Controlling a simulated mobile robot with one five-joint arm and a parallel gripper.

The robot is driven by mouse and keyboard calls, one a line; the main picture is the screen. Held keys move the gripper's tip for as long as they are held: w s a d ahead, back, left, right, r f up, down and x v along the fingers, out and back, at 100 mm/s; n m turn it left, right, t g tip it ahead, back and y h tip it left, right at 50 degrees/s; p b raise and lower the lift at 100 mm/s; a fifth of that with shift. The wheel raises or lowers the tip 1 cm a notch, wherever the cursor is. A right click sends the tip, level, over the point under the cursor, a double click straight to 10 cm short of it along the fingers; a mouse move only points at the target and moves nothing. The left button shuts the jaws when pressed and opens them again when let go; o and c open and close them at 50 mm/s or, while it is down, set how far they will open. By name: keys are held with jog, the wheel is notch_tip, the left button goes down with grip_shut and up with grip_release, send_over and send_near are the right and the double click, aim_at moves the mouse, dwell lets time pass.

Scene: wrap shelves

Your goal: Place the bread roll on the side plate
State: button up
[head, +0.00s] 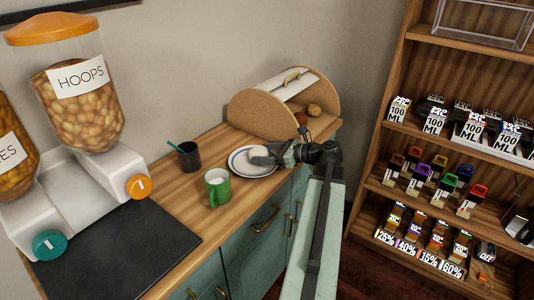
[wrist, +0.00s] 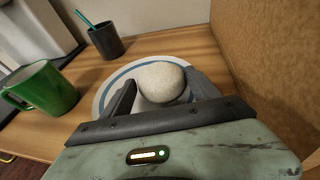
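The pale, round bread roll (head: 259,153) is at the side plate in the head view, at the tips of my gripper (head: 268,155). In the wrist view the roll (wrist: 162,80) sits between the two dark fingers of my gripper (wrist: 162,84), which appear to touch it on both sides. The white side plate with a blue ring (head: 240,164) lies on the wooden counter. It shows around and under the roll in the wrist view (wrist: 107,92). Whether the roll rests on the plate or hangs just above it is hard to tell.
A green mug (head: 217,187) and a dark cup with a teal stick (head: 189,156) stand left of the plate. An open bread bin (head: 262,115) with brown rolls stands behind it. Cereal dispensers (head: 85,100) are at left, stocked shelves (head: 450,130) at right.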

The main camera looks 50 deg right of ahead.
jog(key=shift+r, duration=0.1)
jog(key=shift+s+d+r+p, duration=0.1)
jog(key=shift+s+r+p, duration=0.1)
jog(key=shift+p, duration=0.1)
jog(key=p+v, duration=0.3)
jog(key=v, duration=0.8)
jog(key=shift+s, duration=0.3)
